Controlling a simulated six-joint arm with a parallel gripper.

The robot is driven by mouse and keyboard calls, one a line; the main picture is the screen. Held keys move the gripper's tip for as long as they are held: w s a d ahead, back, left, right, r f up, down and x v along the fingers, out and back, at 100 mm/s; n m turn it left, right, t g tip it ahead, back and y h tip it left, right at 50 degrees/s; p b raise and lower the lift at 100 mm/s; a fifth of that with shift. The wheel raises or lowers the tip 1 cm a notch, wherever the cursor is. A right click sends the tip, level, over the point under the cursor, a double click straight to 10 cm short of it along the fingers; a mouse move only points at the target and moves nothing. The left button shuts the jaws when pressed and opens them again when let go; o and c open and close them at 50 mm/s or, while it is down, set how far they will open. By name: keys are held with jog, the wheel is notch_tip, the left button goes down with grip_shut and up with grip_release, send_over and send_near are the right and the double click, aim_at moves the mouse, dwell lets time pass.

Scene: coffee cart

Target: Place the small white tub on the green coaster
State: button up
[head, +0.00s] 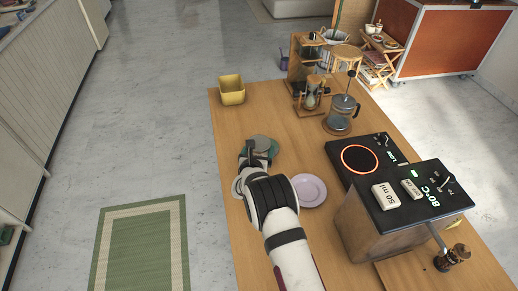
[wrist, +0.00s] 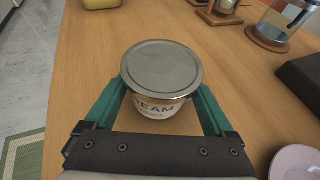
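The small white tub (wrist: 160,108) has a round grey metal lid and dark lettering on its side. It is upright between the two green fingers of my gripper (wrist: 161,98) in the wrist view. The fingers press close on both sides below the lid, and their tips are hidden by the tub. In the head view the grey lid (head: 260,142) shows just beyond my gripper (head: 257,155). Green shows beside the lid there; I cannot tell whether it is a finger or the green coaster. No coaster is clearly visible in the wrist view.
A yellow container (head: 232,90) stands farther back. A French press (head: 341,114) and a black hot plate (head: 361,160) are on the right.

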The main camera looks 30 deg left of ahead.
jog(key=shift+o, duration=0.5)
jog(key=shift+s+r, duration=0.1)
jog(key=shift+r, duration=0.1)
jog(key=v, duration=1.2)
